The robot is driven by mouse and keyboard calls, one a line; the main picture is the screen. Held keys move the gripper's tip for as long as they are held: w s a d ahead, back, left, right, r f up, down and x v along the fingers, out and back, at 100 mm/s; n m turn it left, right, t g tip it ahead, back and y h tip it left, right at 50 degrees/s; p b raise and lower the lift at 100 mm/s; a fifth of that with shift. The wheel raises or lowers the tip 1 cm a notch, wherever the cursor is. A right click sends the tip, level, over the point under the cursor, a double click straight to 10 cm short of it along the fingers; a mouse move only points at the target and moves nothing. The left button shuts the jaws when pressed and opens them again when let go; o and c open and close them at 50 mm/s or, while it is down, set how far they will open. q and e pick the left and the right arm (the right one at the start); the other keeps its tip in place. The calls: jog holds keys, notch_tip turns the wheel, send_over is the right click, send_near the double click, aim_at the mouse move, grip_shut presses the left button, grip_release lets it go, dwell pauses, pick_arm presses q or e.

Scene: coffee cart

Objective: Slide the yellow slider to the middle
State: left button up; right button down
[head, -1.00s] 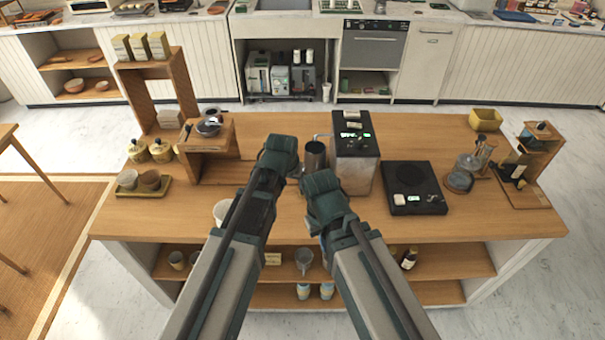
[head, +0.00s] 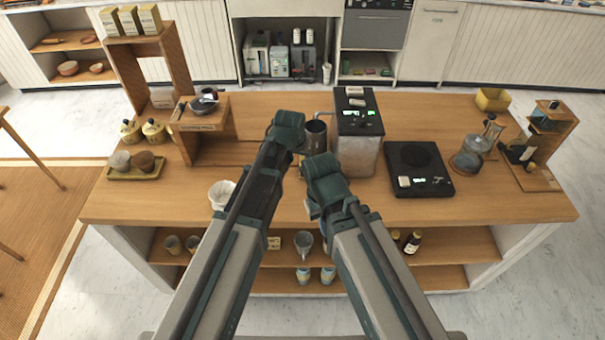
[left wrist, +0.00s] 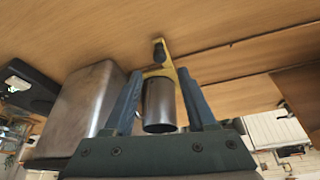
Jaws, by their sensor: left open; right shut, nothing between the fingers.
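A yellow piece with a dark knob (left wrist: 165,64) shows in the left wrist view on the wooden counter, just beyond a steel cup (left wrist: 160,104); it looks like the yellow slider. In the head view I cannot make it out behind my arms. My left gripper (head: 287,130) is open. In the left wrist view its two fingers (left wrist: 158,105) stand on either side of the cup and point toward the yellow piece; I cannot tell whether they touch either. My right gripper (head: 322,180) is shut and empty, to the right of and nearer than the left one.
The steel cup (head: 316,138) stands beside the black-topped metal machine (head: 357,150). A black scale (head: 419,170) is to its right. A white cup (head: 221,194) is left of my left arm. The front right counter (head: 480,212) is clear.

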aim_at(302, 168)
pick_arm(q)
jog(key=b+x, duration=0.7)
jog(key=x, duration=0.1)
jog(key=shift+w+f, duration=0.15)
jog(key=shift+f, duration=0.25)
grip_shut()
dwell(1.0)
